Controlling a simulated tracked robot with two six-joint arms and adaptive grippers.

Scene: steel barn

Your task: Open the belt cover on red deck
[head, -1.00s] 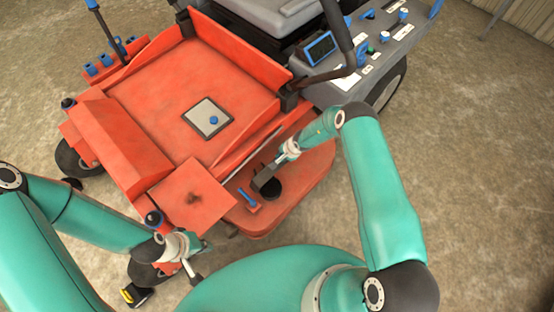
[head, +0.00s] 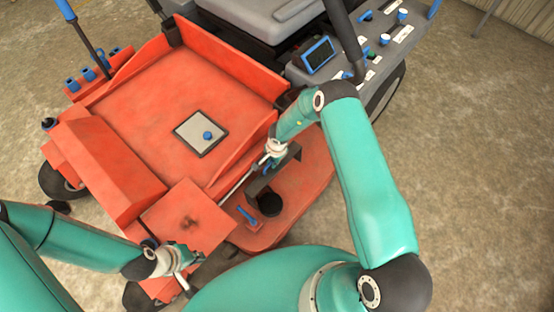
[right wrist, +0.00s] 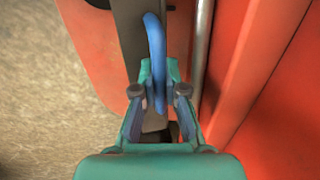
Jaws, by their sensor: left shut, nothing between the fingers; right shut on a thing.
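A dark grey panel (head: 286,158) with a blue loop handle stands tilted up over the red deck (head: 300,200); I take it as the belt cover. My right gripper (head: 268,166) is shut on the blue handle. The right wrist view shows the blue handle (right wrist: 155,50) between the fingers (right wrist: 160,92), beside the panel (right wrist: 130,35), seen narrow. A round black part (head: 269,203) and a small blue lever (head: 247,215) show on the deck in front. My left gripper (head: 186,284) is shut and empty, low by the deck's near left side.
The red footplate (head: 130,110) carries a grey plate (head: 202,133) with a blue knob. A red raised wall and a thin metal rod (head: 236,184) run close beside my right gripper. The seat (head: 275,12) and grey control console (head: 345,45) lie behind. Open ground is at the right.

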